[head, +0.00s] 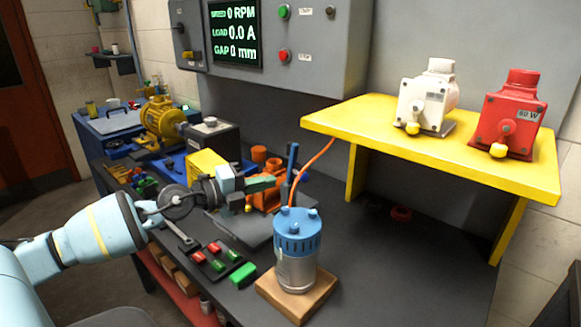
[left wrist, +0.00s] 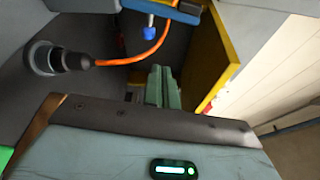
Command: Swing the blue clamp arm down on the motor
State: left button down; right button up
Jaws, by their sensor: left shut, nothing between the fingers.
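The blue clamp arm (head: 292,161) stands upright on the dark bench, beside orange fixture parts (head: 266,197). My left gripper (head: 275,182) is shut and empty, its green fingertips just left of the clamp arm's lower part; I cannot tell whether they touch. In the left wrist view the closed fingers (left wrist: 163,86) point ahead, and a dark blue bar (left wrist: 165,10) with a bright blue tip shows above them. A motor with a blue top and silver body (head: 298,250) stands upright in front of the clamp. My right gripper is not in view.
A yellow shelf (head: 350,122) holds a white motor (head: 428,97) and a red motor (head: 508,112). A wooden block (head: 316,298) is under the blue-topped motor.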

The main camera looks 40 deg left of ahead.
aim_at(290, 167)
pick_arm(q)
jog(key=shift+w, duration=0.1)
